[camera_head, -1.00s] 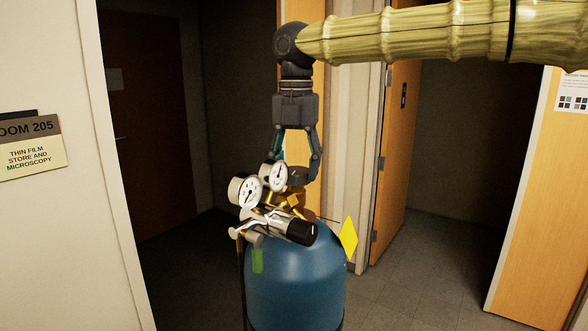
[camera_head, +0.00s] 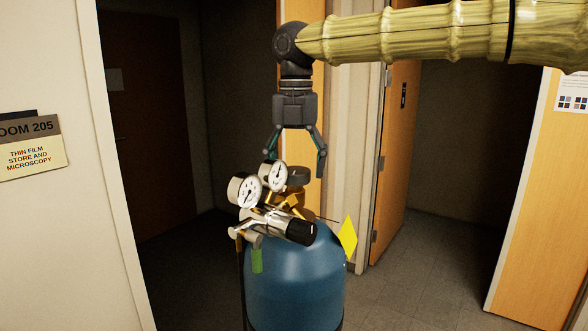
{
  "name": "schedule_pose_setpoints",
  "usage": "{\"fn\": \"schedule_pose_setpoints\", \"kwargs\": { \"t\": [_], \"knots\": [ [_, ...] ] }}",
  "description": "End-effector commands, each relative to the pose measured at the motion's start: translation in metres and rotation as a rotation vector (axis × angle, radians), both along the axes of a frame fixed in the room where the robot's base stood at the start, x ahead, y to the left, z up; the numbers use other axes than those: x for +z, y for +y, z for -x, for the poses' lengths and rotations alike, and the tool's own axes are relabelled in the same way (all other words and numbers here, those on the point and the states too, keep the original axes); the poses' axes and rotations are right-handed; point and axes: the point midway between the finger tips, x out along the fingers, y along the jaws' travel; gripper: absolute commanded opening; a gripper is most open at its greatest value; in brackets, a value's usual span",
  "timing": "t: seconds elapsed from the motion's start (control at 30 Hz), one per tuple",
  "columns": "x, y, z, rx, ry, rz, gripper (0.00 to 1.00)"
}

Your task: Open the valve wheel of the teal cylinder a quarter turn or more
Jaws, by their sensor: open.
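The teal cylinder (camera_head: 297,283) stands upright in the lower middle of the head view. Its dark valve wheel (camera_head: 298,175) sits on top of the brass valve (camera_head: 290,201), partly hidden behind a gauge. My gripper (camera_head: 293,168) points straight down above the cylinder with its fingers spread wide. One finger is to the left of the wheel, its tip behind the gauges, and the other is to the right with a visible gap. The gripper is open and holds nothing. Whether the wheel has turned cannot be told.
A regulator (camera_head: 284,224) with two white gauges (camera_head: 244,190) projects to the front left of the valve, close to my left finger. A door frame (camera_head: 350,150) stands behind; floor is clear at right.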

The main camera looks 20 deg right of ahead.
Motion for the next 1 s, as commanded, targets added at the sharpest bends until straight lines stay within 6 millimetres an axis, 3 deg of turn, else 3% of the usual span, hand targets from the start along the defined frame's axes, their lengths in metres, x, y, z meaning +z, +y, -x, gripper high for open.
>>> {"fn": "schedule_pose_setpoints", "kwargs": {
  "t": [0.7, 1.0],
  "knots": [
    [0.064, 0.000, 0.000, -0.001, -0.003, 0.000, 0.75],
    [0.069, 0.000, 0.000, -0.001, -0.002, -0.001, 0.75]
  ]
}}
